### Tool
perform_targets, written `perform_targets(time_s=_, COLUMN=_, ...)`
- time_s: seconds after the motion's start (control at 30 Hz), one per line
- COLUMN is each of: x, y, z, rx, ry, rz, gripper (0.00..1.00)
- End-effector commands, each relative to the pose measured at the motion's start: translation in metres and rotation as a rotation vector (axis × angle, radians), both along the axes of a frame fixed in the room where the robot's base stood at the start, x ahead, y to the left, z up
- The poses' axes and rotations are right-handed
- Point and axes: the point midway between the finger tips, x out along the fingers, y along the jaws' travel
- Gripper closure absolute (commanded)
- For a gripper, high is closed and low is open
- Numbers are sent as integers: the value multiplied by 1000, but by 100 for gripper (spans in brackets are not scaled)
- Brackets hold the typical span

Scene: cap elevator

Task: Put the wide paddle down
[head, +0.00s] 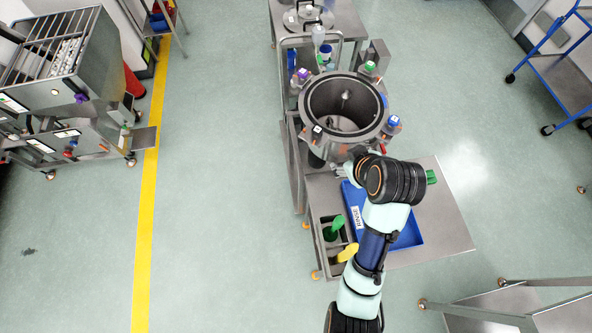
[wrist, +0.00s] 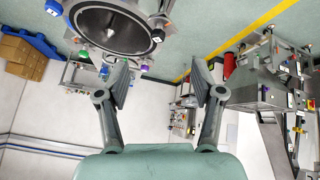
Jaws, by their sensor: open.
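My gripper (wrist: 162,82) is open in the wrist view, with nothing between its two fingers. In the head view my wrist hides the fingers, beside the steel vessel and above the blue tray's far end. A green handle (head: 333,229) and a yellow handle (head: 348,252) stand up from a steel holder (head: 322,242) at the table's left side. I cannot tell which is the wide paddle; their lower ends are hidden. The blue tray (head: 408,236), labelled RINSE, lies on the steel table (head: 447,217), partly covered by my arm.
The open steel vessel (head: 316,92) stands behind the table, with coloured caps around it, and shows in the wrist view (wrist: 88,38). A green piece (head: 431,177) sits right of my wrist. The table's right side is clear. A blue-framed cart (head: 562,65) stands far right.

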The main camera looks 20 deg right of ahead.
Motion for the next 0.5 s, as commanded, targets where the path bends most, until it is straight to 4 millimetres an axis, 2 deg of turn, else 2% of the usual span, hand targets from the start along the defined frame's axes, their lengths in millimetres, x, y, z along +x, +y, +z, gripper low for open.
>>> perform_targets(time_s=0.03, x=13, y=59, z=15, rx=-2, ry=-90, rz=3, gripper=33)
perform_targets(time_s=0.1, x=16, y=125, z=41, rx=29, ry=-224, rz=-17, gripper=33)
perform_targets(time_s=0.2, x=4, y=193, z=75, rx=107, ry=-385, rz=-26, gripper=33)
perform_targets(time_s=0.3, x=-9, y=229, z=98, rx=175, ry=-477, rz=-28, gripper=33)
perform_targets(time_s=0.4, x=-15, y=239, z=107, rx=204, ry=-510, rz=-33, gripper=33)
perform_targets(time_s=0.5, x=-15, y=239, z=108, rx=206, ry=-512, rz=-35, gripper=33)
